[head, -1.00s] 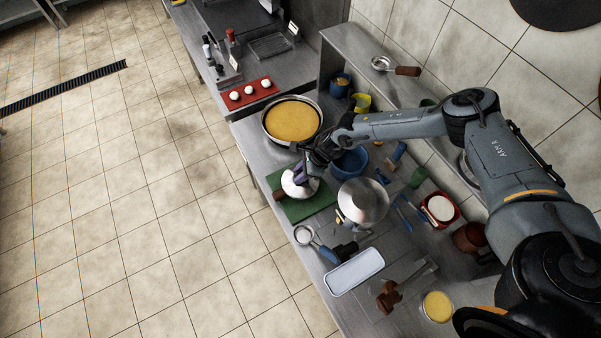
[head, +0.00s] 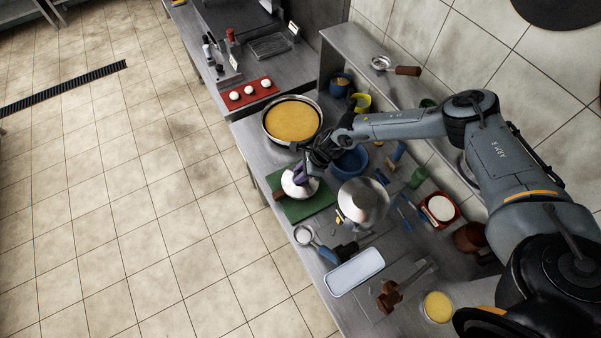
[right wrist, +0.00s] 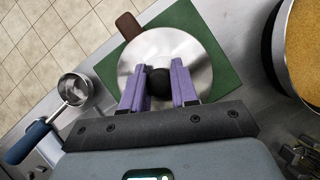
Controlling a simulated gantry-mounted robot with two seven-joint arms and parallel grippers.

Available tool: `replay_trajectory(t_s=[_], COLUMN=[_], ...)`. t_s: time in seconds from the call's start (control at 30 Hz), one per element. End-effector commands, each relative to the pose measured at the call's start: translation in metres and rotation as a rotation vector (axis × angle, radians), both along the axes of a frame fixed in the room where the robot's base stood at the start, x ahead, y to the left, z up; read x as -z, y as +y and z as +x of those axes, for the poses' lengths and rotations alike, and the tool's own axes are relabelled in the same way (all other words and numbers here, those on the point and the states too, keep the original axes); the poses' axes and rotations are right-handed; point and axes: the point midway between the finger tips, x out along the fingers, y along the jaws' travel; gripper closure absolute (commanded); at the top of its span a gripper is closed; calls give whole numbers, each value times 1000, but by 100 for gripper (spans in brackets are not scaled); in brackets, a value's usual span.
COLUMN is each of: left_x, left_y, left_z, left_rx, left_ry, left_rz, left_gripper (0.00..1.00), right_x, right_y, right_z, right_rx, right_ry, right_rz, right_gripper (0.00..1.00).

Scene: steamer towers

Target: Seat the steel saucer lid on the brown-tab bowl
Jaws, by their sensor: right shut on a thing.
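The steel saucer lid (right wrist: 190,50) is a shiny round disc with a black knob. My right gripper (right wrist: 157,74) is shut on the knob with its purple fingers, and it also shows over the lid in the head view (head: 302,177). A brown tab of the bowl (right wrist: 128,25) sticks out from under the lid's edge; the tab also shows in the head view (head: 278,196). The lid hides the rest of the bowl, so I cannot tell whether the lid touches its rim. My left gripper is not in view.
A green board (head: 316,207) lies under the bowl. A large steel pan with yellow contents (head: 293,120) stands behind it. A steel domed pot (head: 364,200) and a blue bowl (head: 352,162) stand to the right. A blue-handled ladle (right wrist: 74,88) lies near the counter edge.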

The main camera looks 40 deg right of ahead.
Motion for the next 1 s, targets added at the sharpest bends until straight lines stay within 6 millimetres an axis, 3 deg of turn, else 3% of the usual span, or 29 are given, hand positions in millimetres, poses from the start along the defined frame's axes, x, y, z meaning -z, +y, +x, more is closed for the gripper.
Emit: replay_trajectory(t_s=[0.4,0.43,0.6,1.0], left_x=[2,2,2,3], left_y=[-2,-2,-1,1], left_z=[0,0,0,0], left_rx=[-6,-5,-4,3], left_ry=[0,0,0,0], left_rz=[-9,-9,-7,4], left_gripper=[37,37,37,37], right_x=[3,3,3,3], right_y=[0,0,0,0], right_z=[0,0,0,0], right_rx=[0,0,0,0], right_ry=[0,0,0,1], right_rz=[0,0,0,-1], right_gripper=[100,67,42,42])
